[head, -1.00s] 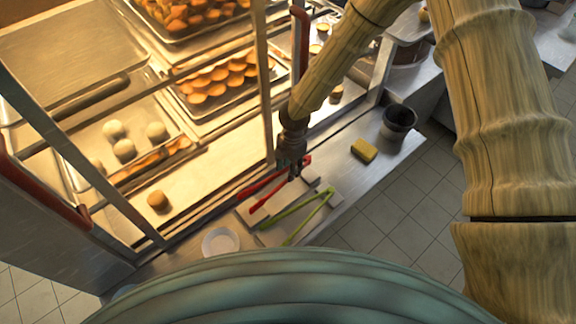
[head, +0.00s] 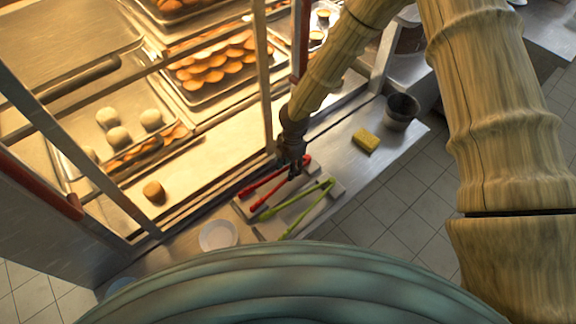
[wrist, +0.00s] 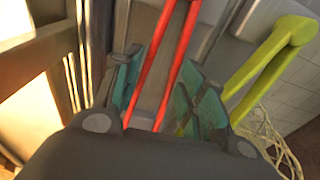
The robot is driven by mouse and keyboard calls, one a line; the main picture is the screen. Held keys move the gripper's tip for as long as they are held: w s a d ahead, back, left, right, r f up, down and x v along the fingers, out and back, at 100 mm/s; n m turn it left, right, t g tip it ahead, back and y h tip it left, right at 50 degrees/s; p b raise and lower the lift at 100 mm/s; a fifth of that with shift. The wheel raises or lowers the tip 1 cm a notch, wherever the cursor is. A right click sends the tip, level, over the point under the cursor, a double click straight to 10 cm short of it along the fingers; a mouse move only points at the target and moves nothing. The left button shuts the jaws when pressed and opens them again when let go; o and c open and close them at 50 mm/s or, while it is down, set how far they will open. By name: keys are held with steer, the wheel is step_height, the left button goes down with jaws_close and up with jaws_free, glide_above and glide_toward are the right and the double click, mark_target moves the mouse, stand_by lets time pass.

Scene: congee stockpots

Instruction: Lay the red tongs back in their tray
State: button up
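The red tongs (head: 266,190) lie over the left grey tray (head: 241,207) on the counter, their joined end toward the upper right. They look in line with the tray; whether they rest on its floor is unclear. My gripper (head: 292,170) is above them, near the joined end, hiding part of them. In the wrist view, the two teal-padded fingers of my gripper (wrist: 160,95) stand apart, with both arms of the red tongs (wrist: 168,62) between them. Gaps show beside the tongs, so the gripper looks open.
Green tongs (head: 328,186) lie on a second grey tray (head: 303,208) just right; they show close to my right finger in the wrist view (wrist: 262,70). A white bowl (head: 218,236), yellow sponge (head: 366,139) and dark cup (head: 401,110) stand on the counter. The lit pastry case (head: 262,85) borders the left.

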steer(key=shift+o, duration=0.5)
steer(key=o, duration=0.5)
steer(key=shift+r, duration=0.1)
steer(key=r, duration=0.7)
steer(key=d+r, duration=0.1)
steer(key=r, duration=0.3)
steer(key=shift+w+r, duration=0.35)
steer(key=shift+a, duration=0.1)
